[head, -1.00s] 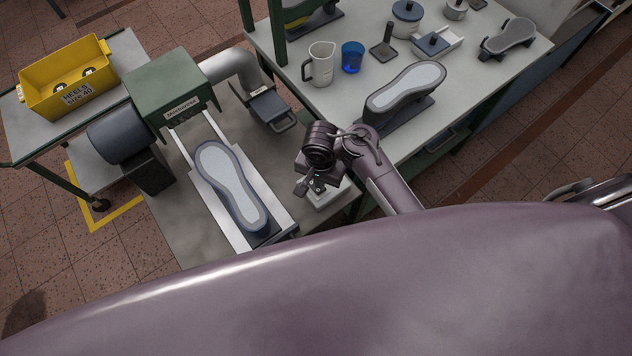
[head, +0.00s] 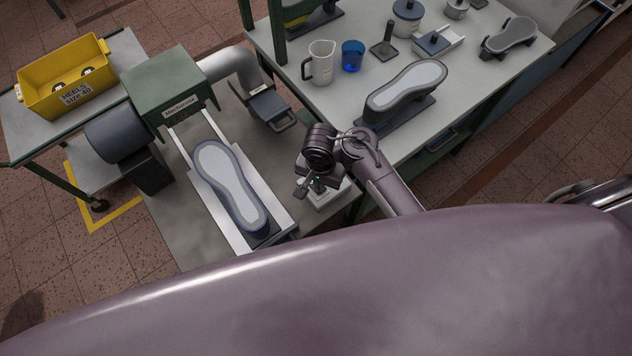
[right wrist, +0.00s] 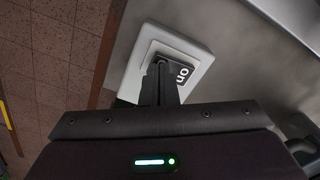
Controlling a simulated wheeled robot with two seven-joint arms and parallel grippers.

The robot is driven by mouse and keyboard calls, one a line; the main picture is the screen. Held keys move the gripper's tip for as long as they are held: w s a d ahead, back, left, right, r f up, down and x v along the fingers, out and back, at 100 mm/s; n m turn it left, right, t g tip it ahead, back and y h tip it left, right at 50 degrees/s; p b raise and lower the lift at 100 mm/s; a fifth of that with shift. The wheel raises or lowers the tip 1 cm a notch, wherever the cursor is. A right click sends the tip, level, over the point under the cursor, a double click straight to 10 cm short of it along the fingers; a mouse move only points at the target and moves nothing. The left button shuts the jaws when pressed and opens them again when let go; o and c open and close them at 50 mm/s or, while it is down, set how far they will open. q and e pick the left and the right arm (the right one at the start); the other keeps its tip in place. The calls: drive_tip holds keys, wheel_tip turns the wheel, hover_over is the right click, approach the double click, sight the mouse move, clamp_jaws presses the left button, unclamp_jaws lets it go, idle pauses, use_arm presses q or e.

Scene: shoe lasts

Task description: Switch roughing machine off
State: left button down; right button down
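The roughing machine has a green hood (head: 172,78) and a pale slide in front of it, on which a shoe last (head: 229,184) lies sole up. A white switch box (head: 329,201) sits on the bench's near right corner; it also fills the upper middle of the right wrist view (right wrist: 201,55). Its dark rocker (right wrist: 185,68) shows the word "on". My right gripper (head: 311,188) is over the box. In the right wrist view its fingers (right wrist: 160,72) are together, empty, with their tips at the rocker's edge; contact is unclear. My left gripper is out of view.
A pale table (head: 455,85) behind and right holds a last on a stand (head: 405,90), a white jug (head: 321,62), a blue cup (head: 352,56) and several tools. A yellow bin (head: 65,82) stands on the cart at left. A grey duct (head: 232,65) runs behind the hood.

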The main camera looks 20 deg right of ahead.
drive_tip(key=shift+f, duration=0.35)
wheel_tip(320, 180, up, 3)
drive_tip(key=p, duration=0.2)
drive_tip(key=shift+f+p, duration=0.2)
drive_tip(key=shift+p, duration=0.15)
drive_tip(key=shift+r, duration=2.25)
